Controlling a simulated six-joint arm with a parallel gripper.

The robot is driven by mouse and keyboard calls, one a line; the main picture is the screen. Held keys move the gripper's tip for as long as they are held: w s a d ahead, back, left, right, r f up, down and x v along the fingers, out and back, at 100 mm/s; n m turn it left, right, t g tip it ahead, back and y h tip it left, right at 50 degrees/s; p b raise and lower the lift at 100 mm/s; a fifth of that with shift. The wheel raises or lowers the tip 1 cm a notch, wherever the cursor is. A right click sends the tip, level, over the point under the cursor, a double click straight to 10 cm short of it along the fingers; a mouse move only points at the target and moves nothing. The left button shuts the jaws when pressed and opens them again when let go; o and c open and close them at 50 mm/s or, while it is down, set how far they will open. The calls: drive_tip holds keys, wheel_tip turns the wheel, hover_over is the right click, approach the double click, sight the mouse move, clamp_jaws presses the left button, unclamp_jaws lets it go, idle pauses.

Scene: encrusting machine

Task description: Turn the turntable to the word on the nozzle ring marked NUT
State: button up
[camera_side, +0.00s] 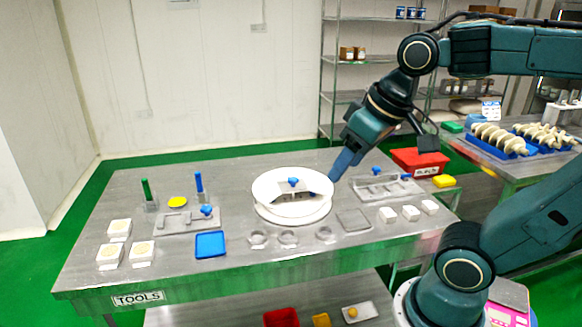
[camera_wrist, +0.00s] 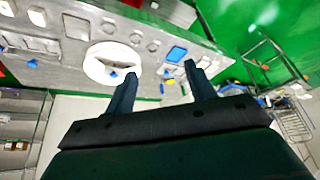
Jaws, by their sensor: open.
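The white round turntable (camera_side: 290,208) stands near the middle of the steel table, with a grey part and a blue knob (camera_side: 293,181) on top. It also shows in the wrist view (camera_wrist: 97,75), upper left of centre. No word NUT can be read on it in either view. My gripper (camera_side: 333,178) is at the turntable's right rim in the side view; whether it touches cannot be told. In the wrist view my gripper (camera_wrist: 160,70) shows two dark fingers spread apart with nothing between them. The left finger overlaps the lower right edge of the turntable in that picture.
A grey fixture with a blue knob (camera_side: 385,187) lies right of the turntable. Several rings and white blocks line the front. A blue tray (camera_side: 210,244), a grey plate (camera_side: 186,220) and upright tools are left. A red bin (camera_side: 420,161) stands behind right.

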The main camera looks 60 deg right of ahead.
drive_tip(key=w+d+r+m+g, duration=0.1)
drive_tip(key=w+d+r+m, duration=0.15)
drive_tip(key=w, duration=0.25)
drive_tip(key=w+d+r+m, duration=0.1)
drive_tip(key=w+d, duration=0.2)
drive_tip(key=w, duration=0.3)
drive_tip(key=m+g, duration=0.4)
drive_tip(key=m, duration=0.4)
hover_over(293, 178)
wheel_tip(293, 178, down, 15)
drive_tip(key=shift+f, duration=0.15)
wheel_tip(293, 178, down, 14)
drive_tip(key=shift+r, duration=0.2)
